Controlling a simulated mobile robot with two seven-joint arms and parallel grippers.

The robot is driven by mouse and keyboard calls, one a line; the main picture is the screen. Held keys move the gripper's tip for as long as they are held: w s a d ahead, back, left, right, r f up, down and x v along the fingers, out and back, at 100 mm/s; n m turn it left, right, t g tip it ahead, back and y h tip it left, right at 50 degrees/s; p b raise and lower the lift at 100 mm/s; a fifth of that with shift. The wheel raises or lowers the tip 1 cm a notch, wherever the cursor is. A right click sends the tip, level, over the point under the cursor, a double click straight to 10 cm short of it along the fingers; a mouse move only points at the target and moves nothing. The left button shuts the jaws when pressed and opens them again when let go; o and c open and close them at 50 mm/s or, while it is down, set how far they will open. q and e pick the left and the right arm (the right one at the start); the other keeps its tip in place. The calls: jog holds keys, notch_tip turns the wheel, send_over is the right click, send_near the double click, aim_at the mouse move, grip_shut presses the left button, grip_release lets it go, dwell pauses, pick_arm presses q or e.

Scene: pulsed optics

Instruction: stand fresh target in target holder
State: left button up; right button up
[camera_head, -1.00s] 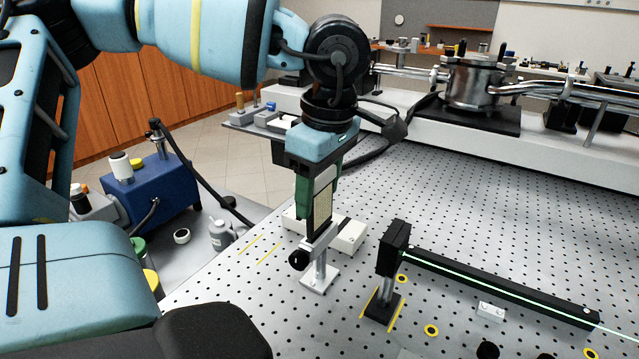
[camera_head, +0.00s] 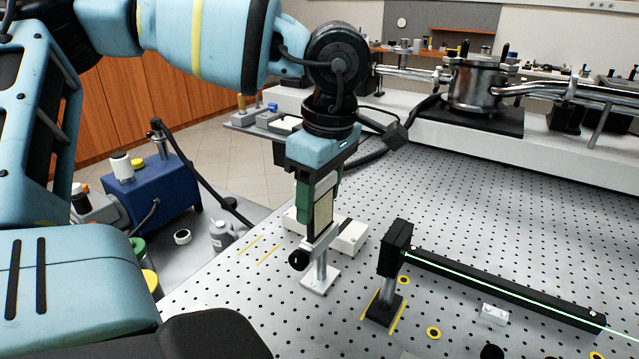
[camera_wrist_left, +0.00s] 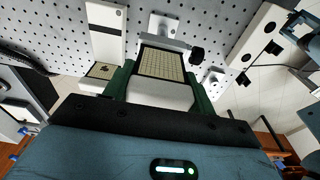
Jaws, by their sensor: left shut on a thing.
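The target (camera_head: 322,208) is a flat, pale gridded plate with a dark frame. My left gripper (camera_head: 318,196) is shut on it and holds it upright, pointing down. The target holder (camera_head: 320,270) is a metal post on a square base with a clamp and a black knob, standing on the perforated table. The target's lower edge is at the holder's clamp; I cannot tell whether it is fully seated. In the left wrist view the target (camera_wrist_left: 162,65) shows its grid between the green fingers, with the holder (camera_wrist_left: 166,30) just beyond its edge. My right gripper is not in view.
A white box (camera_head: 350,238) sits just behind the holder. A black post-mounted block (camera_head: 396,250) stands to the right, with a long black bar (camera_head: 500,288) and green beam beyond it. The perforated table (camera_head: 470,205) is clear further back. A blue pump (camera_head: 160,190) stands at the left.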

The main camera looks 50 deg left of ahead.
pick_arm(q)
jog(key=shift+f+b, duration=0.5)
jog(key=shift+f, duration=0.2)
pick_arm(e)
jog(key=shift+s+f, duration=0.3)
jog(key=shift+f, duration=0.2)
pick_arm(q)
jog(key=o, duration=1.4)
jog(key=shift+r, duration=0.2)
jog(key=r, duration=0.6)
jog(key=shift+w+d+r, duration=0.15)
jog(key=shift+d+r, duration=0.15)
jog(key=shift+d, duration=0.1)
jog(key=shift+r, duration=0.45)
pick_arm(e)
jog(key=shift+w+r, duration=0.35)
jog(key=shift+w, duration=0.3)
